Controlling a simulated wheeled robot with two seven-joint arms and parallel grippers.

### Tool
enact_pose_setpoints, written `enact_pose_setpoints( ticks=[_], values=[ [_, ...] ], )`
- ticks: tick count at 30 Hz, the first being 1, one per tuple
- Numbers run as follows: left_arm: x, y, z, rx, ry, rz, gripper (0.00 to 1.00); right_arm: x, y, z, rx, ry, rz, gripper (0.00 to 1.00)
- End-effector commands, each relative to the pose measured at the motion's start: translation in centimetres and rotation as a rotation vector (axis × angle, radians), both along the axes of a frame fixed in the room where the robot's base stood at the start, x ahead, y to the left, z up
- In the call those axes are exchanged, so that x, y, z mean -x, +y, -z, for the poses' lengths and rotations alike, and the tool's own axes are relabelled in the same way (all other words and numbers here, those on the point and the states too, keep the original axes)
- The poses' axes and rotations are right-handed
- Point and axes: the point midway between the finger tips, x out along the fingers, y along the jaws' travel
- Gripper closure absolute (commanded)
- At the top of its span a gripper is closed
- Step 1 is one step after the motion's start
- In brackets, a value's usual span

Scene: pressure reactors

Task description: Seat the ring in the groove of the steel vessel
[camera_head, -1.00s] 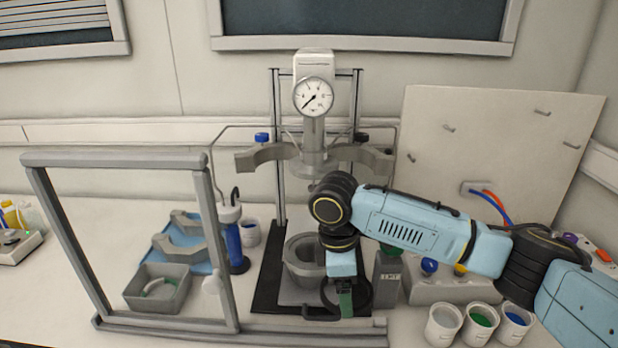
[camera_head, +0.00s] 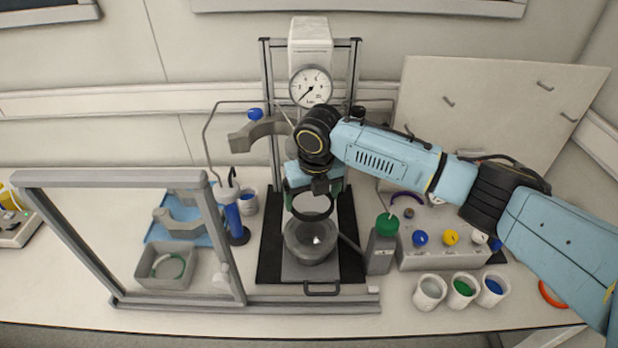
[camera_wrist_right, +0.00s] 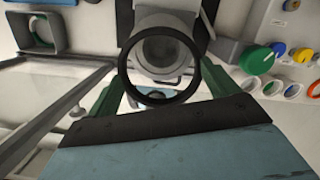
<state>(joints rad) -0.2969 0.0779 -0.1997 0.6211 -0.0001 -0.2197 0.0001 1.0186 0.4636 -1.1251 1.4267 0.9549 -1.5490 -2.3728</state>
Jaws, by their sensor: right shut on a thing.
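The steel vessel (camera_head: 310,252) stands open on a dark base plate under the pressure gauge, and its round opening faces up. My right gripper (camera_head: 314,200) is shut on a dark ring (camera_head: 312,218) and holds it above the vessel, toward its back rim. In the right wrist view the ring (camera_wrist_right: 160,99) sits between the green fingers, with the vessel's opening (camera_wrist_right: 160,48) showing through it. The ring looks apart from the vessel; the exact gap is hard to tell. The groove is not clear to see. My left gripper is not in view.
A grey clamp half (camera_head: 262,132) hangs left of the column. White cups (camera_head: 430,292) stand front right.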

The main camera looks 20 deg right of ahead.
Motion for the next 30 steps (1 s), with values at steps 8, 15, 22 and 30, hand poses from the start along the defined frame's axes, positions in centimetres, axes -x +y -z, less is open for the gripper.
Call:
enact_pose_setpoints(
  ticks=[8, 15, 22, 30],
  values=[
    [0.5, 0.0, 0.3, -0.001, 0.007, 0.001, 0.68, -0.1, 0.1, 0.4, 0.0, 0.001, -0.06, 0.35],
    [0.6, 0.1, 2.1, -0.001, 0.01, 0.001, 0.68, -0.1, 0.1, 2.1, 0.001, 0.001, -0.059, 0.35],
    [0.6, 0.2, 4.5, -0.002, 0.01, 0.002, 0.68, -0.1, 0.0, 4.3, 0.001, 0.0, -0.059, 0.35],
    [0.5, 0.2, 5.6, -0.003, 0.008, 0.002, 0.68, -0.1, 0.1, 6.6, 0.001, 0.0, -0.058, 0.35]
  ],
)
